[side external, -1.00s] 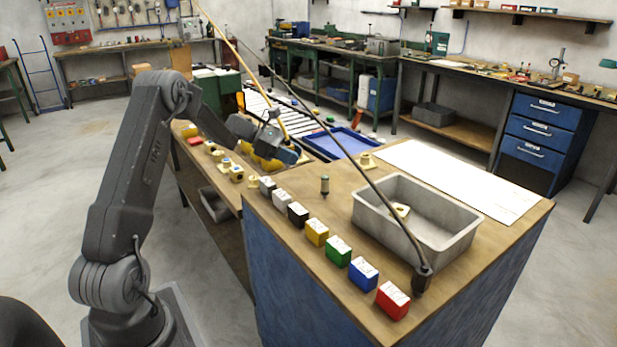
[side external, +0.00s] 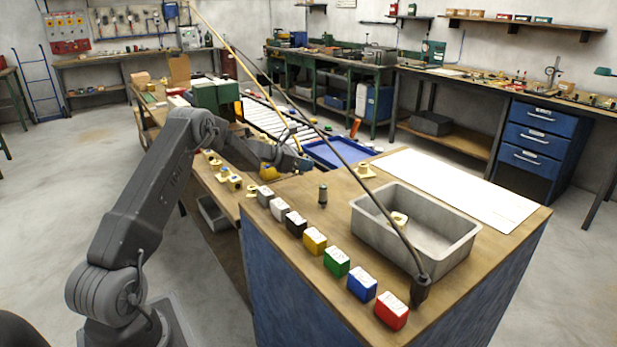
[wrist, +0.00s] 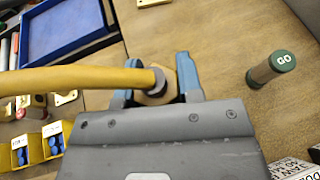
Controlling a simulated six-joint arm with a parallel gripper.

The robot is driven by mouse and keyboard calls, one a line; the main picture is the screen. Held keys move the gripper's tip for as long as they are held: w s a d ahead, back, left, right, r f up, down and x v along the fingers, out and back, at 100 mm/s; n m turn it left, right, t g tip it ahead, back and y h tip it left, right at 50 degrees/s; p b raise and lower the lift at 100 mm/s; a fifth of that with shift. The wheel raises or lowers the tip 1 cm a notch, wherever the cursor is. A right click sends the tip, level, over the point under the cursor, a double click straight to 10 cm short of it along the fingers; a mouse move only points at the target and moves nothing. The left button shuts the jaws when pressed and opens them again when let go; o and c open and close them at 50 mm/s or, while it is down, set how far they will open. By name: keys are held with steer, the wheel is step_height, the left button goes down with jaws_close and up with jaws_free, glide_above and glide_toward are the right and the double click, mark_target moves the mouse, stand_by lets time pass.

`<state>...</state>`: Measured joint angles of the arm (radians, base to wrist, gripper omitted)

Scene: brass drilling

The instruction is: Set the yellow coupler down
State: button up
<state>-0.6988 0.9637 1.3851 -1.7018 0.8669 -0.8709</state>
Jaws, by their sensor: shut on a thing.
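The yellow coupler (wrist: 163,88) is a brass-coloured piece at the end of a yellow hose (wrist: 75,79), with a dark collar where the hose enters. In the wrist view it sits between the two blue fingers of my gripper (wrist: 158,90), which is shut on it. In the side view the yellow hose (side external: 240,68) slants down from the upper left to my gripper (side external: 300,160), over the near bench's far left corner. The coupler itself is mostly hidden there. I cannot tell whether it touches the wooden top (side external: 340,177).
A green-and-tan GO gauge (wrist: 270,68) stands right of my gripper. A row of coloured blocks (side external: 315,241), a grey bin (side external: 440,262) and a black hose's end fitting (side external: 420,291) stand on the bench. A blue tray (wrist: 62,35) lies beyond. Bare wood surrounds my gripper's right side.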

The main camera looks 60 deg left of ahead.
steer(key=shift+w+d+f, duration=0.35)
steer(key=shift+w+f, duration=0.05)
steer(key=shift+w, duration=0.2)
steer(key=shift+f, duration=2)
steer(key=o, duration=1)
steer(key=shift+f, duration=0.15)
